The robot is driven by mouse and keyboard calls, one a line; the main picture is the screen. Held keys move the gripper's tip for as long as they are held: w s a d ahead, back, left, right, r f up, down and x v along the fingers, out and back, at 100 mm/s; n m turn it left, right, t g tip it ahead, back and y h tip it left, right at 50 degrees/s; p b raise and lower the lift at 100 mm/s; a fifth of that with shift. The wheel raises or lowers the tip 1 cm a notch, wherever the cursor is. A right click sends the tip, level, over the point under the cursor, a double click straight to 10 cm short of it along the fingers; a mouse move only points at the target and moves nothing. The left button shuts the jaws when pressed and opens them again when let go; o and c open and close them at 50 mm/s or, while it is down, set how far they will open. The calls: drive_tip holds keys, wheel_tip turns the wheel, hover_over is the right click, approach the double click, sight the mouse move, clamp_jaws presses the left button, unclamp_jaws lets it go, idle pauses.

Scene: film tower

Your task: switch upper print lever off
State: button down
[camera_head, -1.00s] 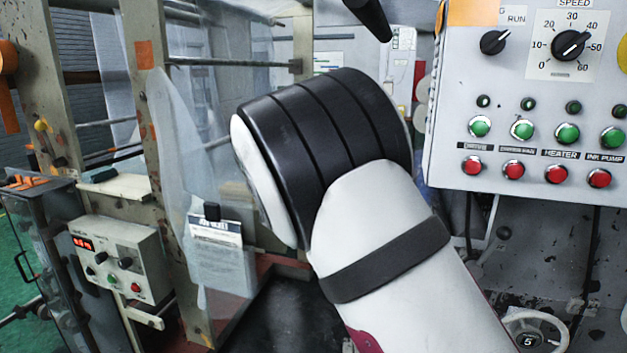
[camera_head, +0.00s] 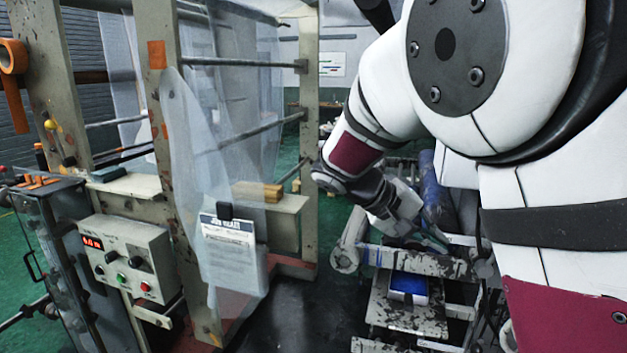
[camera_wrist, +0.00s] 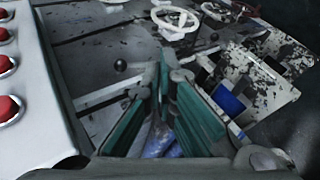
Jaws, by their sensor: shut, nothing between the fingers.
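In the wrist view, a black ball knob (camera_wrist: 120,65) stands out from the dark machine panel, left of and beyond my fingertips. It looks like a lever end, but I cannot tell whether it is the upper print lever or which way it is set. A smaller dark knob (camera_wrist: 214,36) shows further right. My gripper (camera_wrist: 163,68) has green-lined fingers, shut and empty, apart from both knobs. In the head view my gripper (camera_head: 438,240) is over the printing frame beside a blue roller (camera_head: 436,191). My own arm hides much of the right side there.
A panel with red buttons (camera_wrist: 6,65) stands close on the left in the wrist view. White handwheels (camera_wrist: 177,21) lie beyond. A paint-worn frame with a blue block (camera_wrist: 228,100) is at right. Film posts and a control box (camera_head: 122,262) stand left in the head view.

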drive_tip(key=s+a+r+t+y, duration=0.1)
drive_tip(key=s+y, duration=0.4)
drive_tip(key=s, duration=0.7)
drive_tip(key=s+a+r+t+y, duration=0.2)
drive_tip(key=s+y, duration=0.3)
drive_tip(key=s, duration=0.8)
drive_tip(key=shift+s+a+r+t+y, duration=0.2)
drive_tip(key=shift+a+t+y, duration=0.1)
drive_tip(key=shift+t, duration=0.5)
